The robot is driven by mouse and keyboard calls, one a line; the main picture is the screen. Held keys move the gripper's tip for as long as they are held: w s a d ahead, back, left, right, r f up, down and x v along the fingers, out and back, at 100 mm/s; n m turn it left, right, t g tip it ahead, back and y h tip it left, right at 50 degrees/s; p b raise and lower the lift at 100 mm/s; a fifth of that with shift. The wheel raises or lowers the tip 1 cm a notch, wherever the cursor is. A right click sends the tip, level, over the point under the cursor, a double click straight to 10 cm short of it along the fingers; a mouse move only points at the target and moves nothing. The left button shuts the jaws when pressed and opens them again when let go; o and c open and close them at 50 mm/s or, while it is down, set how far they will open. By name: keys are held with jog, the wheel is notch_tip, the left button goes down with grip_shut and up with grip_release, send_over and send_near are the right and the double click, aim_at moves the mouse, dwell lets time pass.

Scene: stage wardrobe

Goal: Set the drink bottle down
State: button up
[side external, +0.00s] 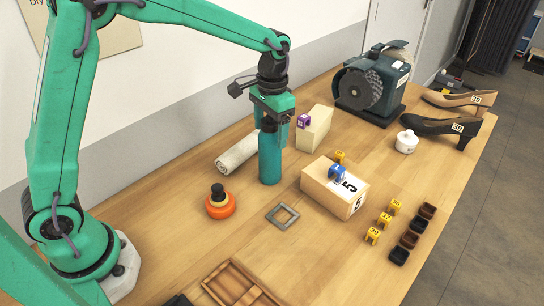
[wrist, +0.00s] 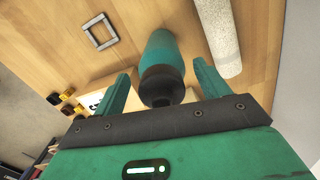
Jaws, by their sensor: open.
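The drink bottle (side external: 270,160) is teal with a dark cap and stands upright on the wooden table in the side view. My gripper (side external: 268,115) is right above it, around the height of its cap. In the wrist view the bottle (wrist: 161,65) shows its dark cap towards my gripper (wrist: 158,85). The two green fingers are spread on either side of the cap, with gaps visible between each finger and the bottle. The gripper is open and holds nothing. In the side view the gripper hides part of the bottle's top.
A rolled pale cloth (side external: 239,153) lies left of the bottle. An orange-based knob (side external: 220,203) and a grey square frame (side external: 283,214) are in front. A box marked 5 (side external: 330,191) stands to the right. A grinder-like machine (side external: 372,85) stands at the back.

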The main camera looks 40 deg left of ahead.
jog(key=r, duration=1.1)
jog(key=shift+w+r, duration=0.25)
jog(key=shift+w, duration=0.05)
jog(key=shift+r, duration=0.15)
jog(key=shift+s+a+r, duration=0.2)
jog(key=shift+s+r, duration=0.05)
jog(key=shift+s, duration=0.15)
jog(key=s+a+r+n+t, duration=0.1)
jog(key=s+a+r+t, duration=0.1)
jog(key=s, duration=0.4)
jog(key=s+a+r+t, duration=0.1)
jog(key=s+a, duration=0.1)
jog(key=s, duration=0.3)
jog(key=s+a+f+t, duration=0.1)
jog(key=s+f, duration=0.1)
jog(key=s, duration=0.4)
jog(key=s+a+f+n+t, duration=0.1)
jog(key=s+f+t, duration=0.1)
jog(key=s, duration=0.4)
jog(key=shift+s+a+f, duration=0.2)
jog(key=shift+a+f, duration=0.05)
jog(key=shift+f, duration=0.05)
